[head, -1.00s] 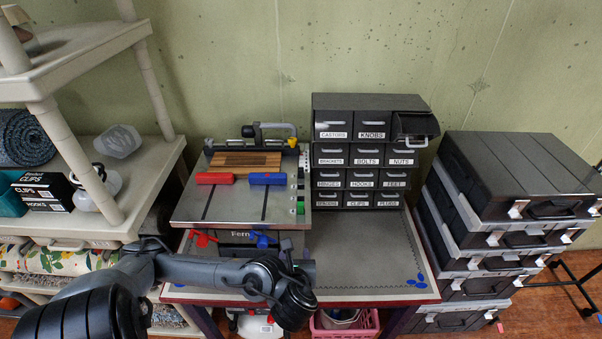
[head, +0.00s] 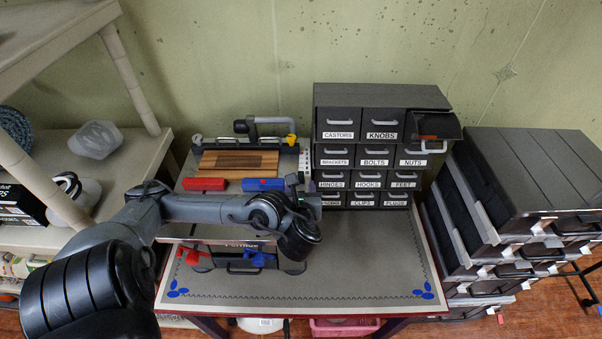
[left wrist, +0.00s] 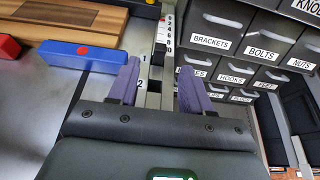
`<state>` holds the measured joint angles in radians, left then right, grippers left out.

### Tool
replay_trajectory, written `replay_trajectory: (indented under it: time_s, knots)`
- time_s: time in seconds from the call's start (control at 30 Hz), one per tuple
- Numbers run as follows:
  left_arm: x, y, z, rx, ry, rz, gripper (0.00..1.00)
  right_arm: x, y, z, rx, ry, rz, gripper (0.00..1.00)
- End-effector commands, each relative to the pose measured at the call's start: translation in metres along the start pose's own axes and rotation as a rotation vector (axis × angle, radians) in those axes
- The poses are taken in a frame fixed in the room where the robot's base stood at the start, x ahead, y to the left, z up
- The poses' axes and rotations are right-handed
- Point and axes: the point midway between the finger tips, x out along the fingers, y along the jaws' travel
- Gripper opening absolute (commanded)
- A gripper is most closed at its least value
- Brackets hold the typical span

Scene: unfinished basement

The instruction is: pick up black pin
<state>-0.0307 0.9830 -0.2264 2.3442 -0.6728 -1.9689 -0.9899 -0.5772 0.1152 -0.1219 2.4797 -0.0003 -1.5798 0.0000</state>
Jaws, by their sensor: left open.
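I cannot make out a black pin for certain in either view. My left gripper (left wrist: 158,78) is open, its two purple fingers apart with nothing seen held between them. The fingers point at a grey bar with a numbered scale (left wrist: 168,32) at the edge of the bench machine. In the head view my left arm reaches over the machine's right side, and its wrist hides part of the tabletop there; the fingertips are hard to see. A blue block (head: 263,184) and a red block (head: 204,184) lie on the machine's top. My right gripper is not in view.
A dark drawer cabinet (head: 360,95) with labelled drawers stands right of the machine; its top right drawer (head: 434,126) is pulled out. The grey mat (head: 370,260) in front is clear. Stacked black cases (head: 545,170) stand right, and a shelf (head: 115,165) stands left.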

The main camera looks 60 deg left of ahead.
Motion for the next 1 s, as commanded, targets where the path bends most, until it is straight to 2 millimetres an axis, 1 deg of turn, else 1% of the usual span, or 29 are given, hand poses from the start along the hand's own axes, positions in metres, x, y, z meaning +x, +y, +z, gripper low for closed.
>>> replay_trajectory:
  time_s: [0.03, 0.07, 0.2, 0.3, 0.47, 0.8, 0.9, 1.0]
  knots:
    - [0.009, 0.001, -0.004, 0.001, 0.002, 0.004, 0.49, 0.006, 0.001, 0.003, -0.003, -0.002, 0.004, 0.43]
    - [0.014, 0.001, -0.004, 0.001, 0.002, 0.005, 0.49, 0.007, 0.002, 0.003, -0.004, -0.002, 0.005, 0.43]
    - [0.03, 0.001, -0.001, 0.004, -0.001, 0.002, 0.49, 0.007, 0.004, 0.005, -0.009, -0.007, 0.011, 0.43]
    - [0.038, 0.001, -0.001, 0.002, 0.001, 0.002, 0.49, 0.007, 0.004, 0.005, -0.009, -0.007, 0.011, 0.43]
    - [0.045, 0.0, -0.001, 0.001, 0.001, 0.002, 0.49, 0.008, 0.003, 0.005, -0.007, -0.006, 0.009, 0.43]
    - [0.085, -0.001, -0.001, 0.001, -0.001, 0.002, 0.49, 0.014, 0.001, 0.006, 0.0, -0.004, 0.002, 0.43]
    - [0.091, 0.0, -0.001, 0.002, 0.0, 0.002, 0.49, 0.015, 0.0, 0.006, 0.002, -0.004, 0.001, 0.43]
    - [0.093, 0.0, -0.001, 0.002, 0.002, 0.001, 0.49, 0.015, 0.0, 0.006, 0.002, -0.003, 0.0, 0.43]
